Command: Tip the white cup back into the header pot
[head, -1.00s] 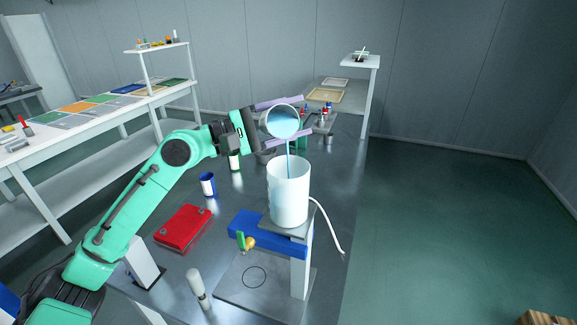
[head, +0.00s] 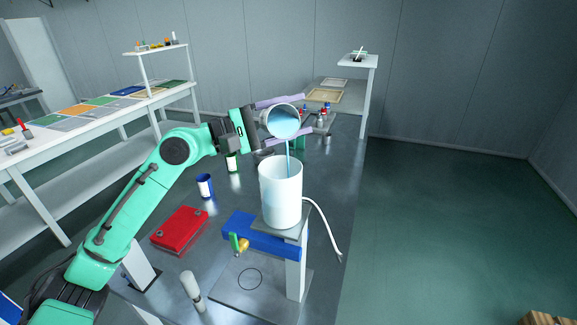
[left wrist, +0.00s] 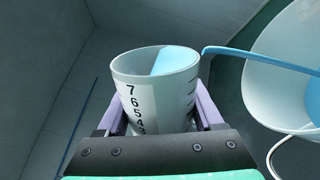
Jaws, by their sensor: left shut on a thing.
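The white cup (head: 281,123) is tipped well over above the header pot, its mouth facing the head camera and blue liquid inside. A thin blue stream runs from its rim down into the header pot (head: 281,200), a tall white open pot on a stand. My left gripper (head: 279,120) is shut on the cup, its purple fingers on both sides of it. In the left wrist view the cup (left wrist: 155,95) shows dark numbers on its side, and the stream reaches into the pot (left wrist: 257,95) at the right, which holds blue liquid. My right gripper is not in view.
The pot stands on a raised stand with a blue block (head: 262,236) and a white hose (head: 325,225) at its right.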

